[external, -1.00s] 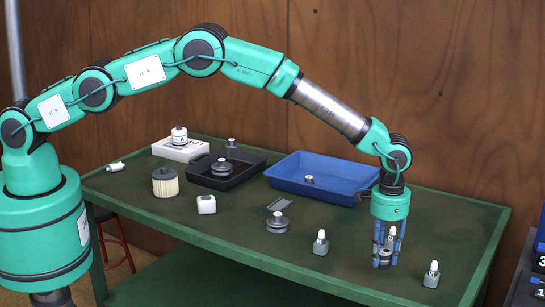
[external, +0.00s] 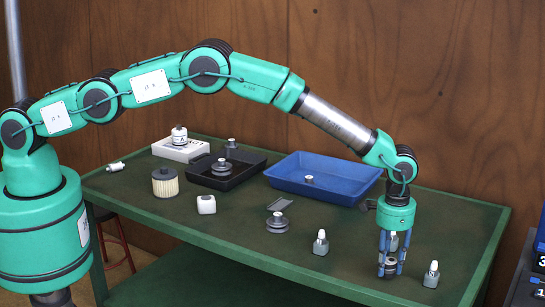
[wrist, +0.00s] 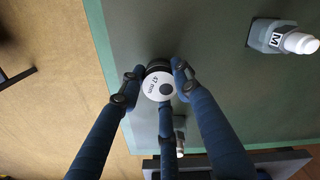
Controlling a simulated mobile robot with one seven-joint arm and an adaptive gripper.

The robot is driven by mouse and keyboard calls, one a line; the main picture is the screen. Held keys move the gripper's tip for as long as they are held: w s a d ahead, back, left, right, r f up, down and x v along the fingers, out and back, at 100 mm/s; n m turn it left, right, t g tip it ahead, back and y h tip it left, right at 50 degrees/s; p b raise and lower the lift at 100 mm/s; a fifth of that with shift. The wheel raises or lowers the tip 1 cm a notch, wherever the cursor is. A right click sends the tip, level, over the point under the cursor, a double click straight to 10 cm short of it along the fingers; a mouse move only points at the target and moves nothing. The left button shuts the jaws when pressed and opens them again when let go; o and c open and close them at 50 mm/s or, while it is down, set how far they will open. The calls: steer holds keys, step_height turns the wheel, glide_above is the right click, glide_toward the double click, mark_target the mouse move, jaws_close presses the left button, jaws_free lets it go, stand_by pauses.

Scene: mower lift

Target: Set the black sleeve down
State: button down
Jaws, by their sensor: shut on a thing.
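The black sleeve (wrist: 157,83) is a short dark cylinder with a pale round top marked "47 mm" and a dark spot. In the external view my gripper (external: 391,268) points straight down near the front right of the table. The sleeve is mostly hidden by the fingers there, and I cannot tell whether its underside touches the table.
The green table (external: 340,262) has free room around my gripper. A blue tray (external: 285,182) and a black tray (external: 205,180) lie farther back.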

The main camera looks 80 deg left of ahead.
mark_target(390, 260)
steer(key=shift+f, duration=0.35)
steer(key=shift+f, duration=0.1)
steer(key=c, duration=1.3)
jaws_free()
steer(key=shift+f, duration=0.1)
steer(key=shift+o, duration=0.2)
step_height(390, 260, up, 12)
steer(key=shift+p, duration=0.35)
steer(key=shift+r, duration=0.25)
